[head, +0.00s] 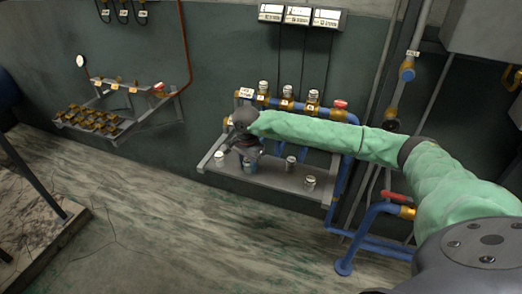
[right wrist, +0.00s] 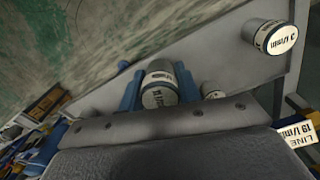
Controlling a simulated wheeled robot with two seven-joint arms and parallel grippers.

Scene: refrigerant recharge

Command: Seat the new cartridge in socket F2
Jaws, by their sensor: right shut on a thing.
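My right gripper (head: 250,163) is low over the grey shelf (head: 262,178) in the head view, under my dark wrist. In the right wrist view its blue fingers (right wrist: 160,92) are shut on a cartridge (right wrist: 160,77) with a grey cap and a white l/min label. I cannot tell whether this cartridge still touches the shelf. Other cartridges stand on the shelf: one to the left (head: 219,158), one to the right (head: 290,162) and one near the right end (head: 309,182). Brass sockets (head: 288,102) line the blue pipe behind; their small labels are unreadable, so F2 cannot be picked out. My left gripper is out of view.
A white LINE sign (right wrist: 297,132) shows close by in the wrist view. A red-capped valve (head: 340,104) ends the socket row. Three display boxes (head: 298,16) hang above. A rack of brass parts (head: 98,118) is on the left wall. A red-handled valve (head: 396,197) is on the right.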

